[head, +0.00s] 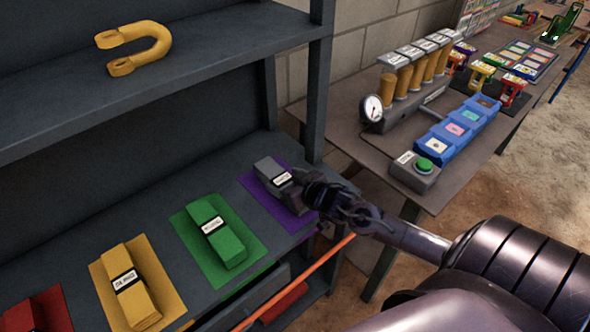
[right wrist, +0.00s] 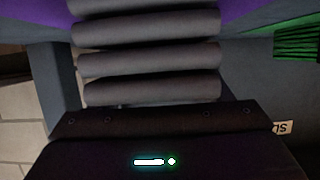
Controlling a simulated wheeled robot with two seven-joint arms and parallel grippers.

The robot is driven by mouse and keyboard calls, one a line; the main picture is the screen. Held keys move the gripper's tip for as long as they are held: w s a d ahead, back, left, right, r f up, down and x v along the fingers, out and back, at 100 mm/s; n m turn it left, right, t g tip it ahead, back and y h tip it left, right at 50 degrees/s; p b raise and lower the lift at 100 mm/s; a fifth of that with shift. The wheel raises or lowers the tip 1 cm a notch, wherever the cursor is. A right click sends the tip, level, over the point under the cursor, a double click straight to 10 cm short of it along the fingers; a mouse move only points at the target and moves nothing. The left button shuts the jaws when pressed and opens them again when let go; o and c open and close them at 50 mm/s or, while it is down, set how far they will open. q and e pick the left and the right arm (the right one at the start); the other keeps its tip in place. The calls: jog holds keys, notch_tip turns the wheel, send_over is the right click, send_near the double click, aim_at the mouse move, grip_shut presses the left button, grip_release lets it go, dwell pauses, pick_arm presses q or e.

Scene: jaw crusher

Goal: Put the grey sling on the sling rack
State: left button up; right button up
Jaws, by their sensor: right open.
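The grey sling (head: 272,168) is a folded bundle with a white label, lying on a purple mat (head: 256,192) at the right end of the sling rack's shelf (head: 165,192). My right gripper (head: 312,190) is at the near end of the sling, with its jaws open. Its fingertips are dark and hard to make out there. In the right wrist view the sling's stacked grey folds (right wrist: 150,58) fill the middle, right in front of the gripper body, and the fingers do not show. I cannot tell whether they touch the sling. My left gripper is out of view.
Green (head: 215,230), yellow (head: 130,285) and red (head: 38,312) slings lie on matching mats to the left. A yellow shackle (head: 150,45) is on the upper shelf (head: 225,45). The rack post (head: 318,90) stands close behind my gripper. A workbench (head: 350,135) with blue bins (head: 450,137) is at right.

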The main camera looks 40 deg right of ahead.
jog(key=v, duration=1.2)
jog(key=shift+p, duration=0.35)
jog(key=shift+f, duration=0.15)
